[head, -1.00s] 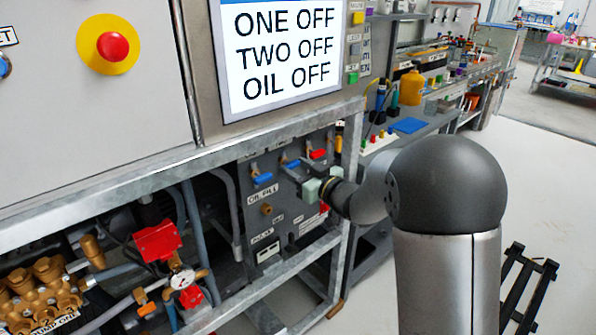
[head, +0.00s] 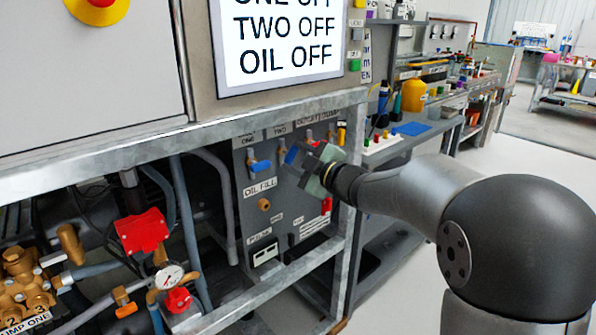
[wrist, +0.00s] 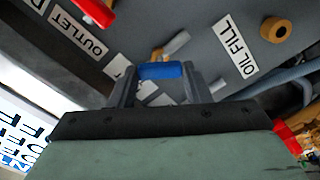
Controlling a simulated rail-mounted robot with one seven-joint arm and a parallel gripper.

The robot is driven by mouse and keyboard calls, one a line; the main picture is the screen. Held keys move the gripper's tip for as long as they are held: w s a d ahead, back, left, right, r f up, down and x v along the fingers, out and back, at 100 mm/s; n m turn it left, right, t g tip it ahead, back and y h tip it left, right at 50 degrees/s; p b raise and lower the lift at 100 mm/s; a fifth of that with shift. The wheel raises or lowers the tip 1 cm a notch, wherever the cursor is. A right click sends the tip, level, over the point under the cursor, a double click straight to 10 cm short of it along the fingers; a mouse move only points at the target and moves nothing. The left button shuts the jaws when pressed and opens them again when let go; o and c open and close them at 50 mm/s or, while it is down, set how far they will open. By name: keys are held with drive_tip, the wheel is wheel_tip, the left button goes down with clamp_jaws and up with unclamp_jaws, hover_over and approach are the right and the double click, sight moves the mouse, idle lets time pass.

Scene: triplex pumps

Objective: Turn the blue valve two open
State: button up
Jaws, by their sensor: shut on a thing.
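The blue handle of valve two (head: 291,156) is on the grey panel under the "TWO" label, right of another blue handle (head: 260,166). In the wrist view the valve-two handle (wrist: 161,71) lies crosswise between the two dark fingers. My gripper (wrist: 161,84) is shut on this handle. In the head view my gripper (head: 298,160) reaches the panel from the right, and its pale green body hides part of the panel. The display (head: 275,40) reads "TWO OFF" and "OIL OFF", with "ONE OFF" partly cut off.
A red handle (wrist: 92,11) is near the "OUTLET" label. A brass oil fill fitting (head: 264,204) is below the valves. A galvanized frame rail (head: 270,117) runs above the panel and a post (head: 352,190) stands at its right. Pump pipes fill the lower left.

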drive_tip(key=n+b, duration=0.4)
drive_tip(key=n, duration=0.1)
drive_tip(key=shift+f+b, duration=0.2)
drive_tip(key=shift+b, duration=0.15)
drive_tip(key=shift+r+n+b, duration=0.1)
drive_tip(key=shift+n+b, duration=0.7)
drive_tip(key=shift+n, duration=0.4)
drive_tip(key=o, duration=1)
drive_tip(key=p+v, duration=0.3)
drive_tip(key=v, duration=1.4)
drive_tip(key=shift+s+d+r, duration=0.1)
drive_tip(key=shift+s+r, duration=0.05)
drive_tip(key=shift+s, duration=0.05)
